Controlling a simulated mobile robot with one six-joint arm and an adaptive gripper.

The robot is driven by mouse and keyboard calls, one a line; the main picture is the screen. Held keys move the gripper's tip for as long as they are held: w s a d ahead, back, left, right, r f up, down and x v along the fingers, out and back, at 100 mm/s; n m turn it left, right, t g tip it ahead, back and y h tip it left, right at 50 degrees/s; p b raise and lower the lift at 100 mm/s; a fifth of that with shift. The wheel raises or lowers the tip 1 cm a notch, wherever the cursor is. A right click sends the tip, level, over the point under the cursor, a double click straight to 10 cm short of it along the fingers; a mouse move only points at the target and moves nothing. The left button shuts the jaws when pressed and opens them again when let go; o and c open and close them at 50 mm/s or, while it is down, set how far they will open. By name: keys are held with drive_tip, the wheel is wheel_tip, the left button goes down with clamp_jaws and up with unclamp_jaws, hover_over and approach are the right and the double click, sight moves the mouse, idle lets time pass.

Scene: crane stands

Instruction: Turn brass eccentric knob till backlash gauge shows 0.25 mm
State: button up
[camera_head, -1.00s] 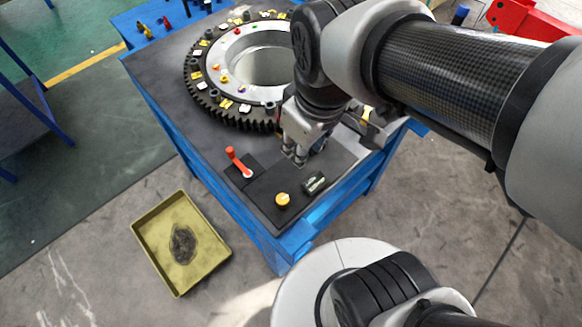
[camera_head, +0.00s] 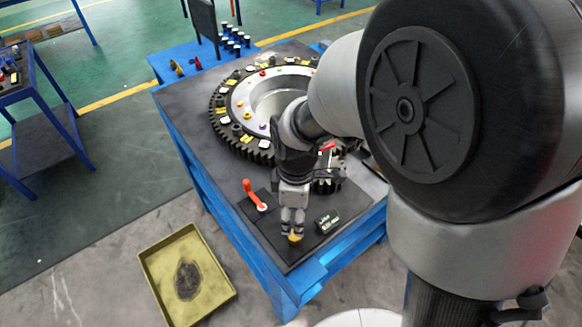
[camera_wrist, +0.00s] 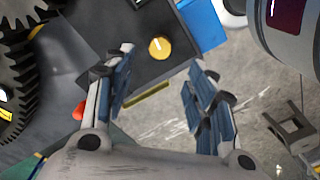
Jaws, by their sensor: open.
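The brass eccentric knob (camera_wrist: 159,48) shows as a round yellow disc with a pale mark, on the dark plate near the table corner. In the head view the knob (camera_head: 295,238) sits right below my fingertips. My gripper (camera_head: 292,228) points down over it. In the wrist view my gripper (camera_wrist: 165,75) has its two fingers spread wide, with the knob beyond and between the tips, apart from both.
A red-orange lever (camera_head: 253,194) stands left of the knob. The large toothed ring (camera_head: 222,125) with coloured markers lies behind, a smaller gear (camera_head: 328,186) beside it. A yellow tray (camera_head: 150,262) with a dark stain is on the floor. The table (camera_head: 185,110) is clear at left.

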sight(295, 238)
wheel_tip(295, 238, down, 10)
drive_tip(key=b, duration=0.3)
drive_tip(key=c, duration=1.1)
